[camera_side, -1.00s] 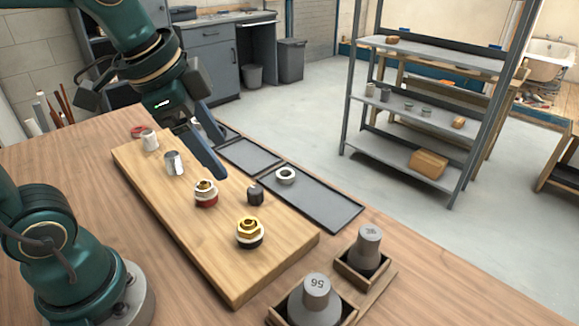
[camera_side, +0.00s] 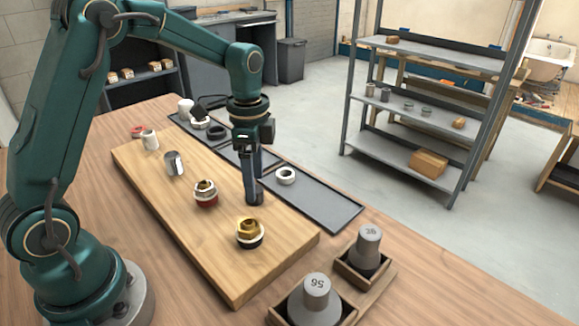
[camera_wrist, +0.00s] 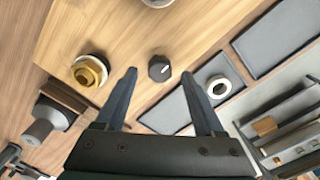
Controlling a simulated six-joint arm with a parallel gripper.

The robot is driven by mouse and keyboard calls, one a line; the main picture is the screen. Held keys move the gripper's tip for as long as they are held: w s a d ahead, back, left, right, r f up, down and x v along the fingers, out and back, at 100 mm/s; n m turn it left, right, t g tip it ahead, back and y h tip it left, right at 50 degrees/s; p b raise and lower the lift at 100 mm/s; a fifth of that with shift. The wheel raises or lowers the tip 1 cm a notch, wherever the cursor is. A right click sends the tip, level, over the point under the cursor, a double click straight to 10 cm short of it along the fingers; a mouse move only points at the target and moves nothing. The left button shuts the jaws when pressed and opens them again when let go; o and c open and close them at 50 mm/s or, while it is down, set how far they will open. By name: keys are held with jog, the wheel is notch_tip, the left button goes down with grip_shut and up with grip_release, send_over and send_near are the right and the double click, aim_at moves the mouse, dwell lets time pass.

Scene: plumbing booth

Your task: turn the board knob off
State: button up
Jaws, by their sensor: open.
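The board knob (camera_wrist: 160,68) is a small dark cylinder with a white pointer mark on its top, standing on the wooden board (camera_side: 215,255). In the wrist view its mark points up and to the right. My gripper (camera_wrist: 161,76) is open, with one finger on each side of the knob in that view and nothing held. In the side view my gripper (camera_side: 253,192) points down at the knob's place and its fingers largely hide the knob. I cannot tell whether the fingertips touch it or are still above it.
A brass fitting (camera_side: 250,233) and a red-based fitting (camera_side: 205,193) stand close by on the board. A white ring (camera_side: 286,176) lies on a dark tray behind. Two grey weights (camera_side: 315,298) (camera_side: 367,250) sit in wooden boxes at the front right.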

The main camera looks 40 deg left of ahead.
jog(key=shift+f, duration=1.15)
grip_shut()
